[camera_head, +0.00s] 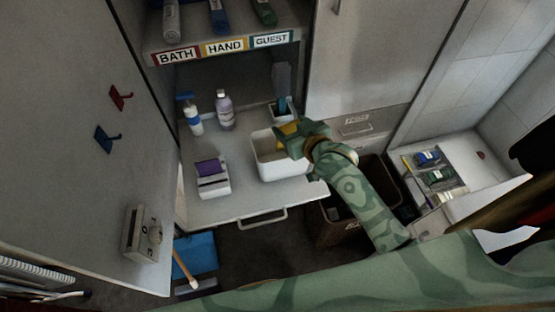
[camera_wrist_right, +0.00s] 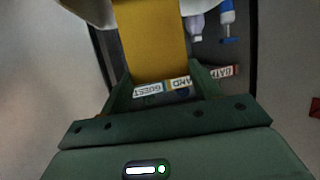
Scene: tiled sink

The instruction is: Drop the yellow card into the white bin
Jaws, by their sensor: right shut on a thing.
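The yellow card (camera_head: 288,129) is in my right gripper (camera_head: 294,136), which is shut on it. The gripper is at the white bin (camera_head: 268,167), over its right side in the head view, and hides part of its rim. I cannot tell how far the card reaches into the bin. In the right wrist view the card (camera_wrist_right: 152,40) extends away from between the two green fingers (camera_wrist_right: 160,84). My left gripper is not in view.
The bin stands on a pale shelf with a purple-topped box (camera_head: 212,178), a blue-topped bottle (camera_head: 192,116), a lilac bottle (camera_head: 224,110) and a small holder (camera_head: 283,112). A labelled shelf (camera_head: 222,47) is above. A dark brown bin (camera_head: 335,220) stands below, right.

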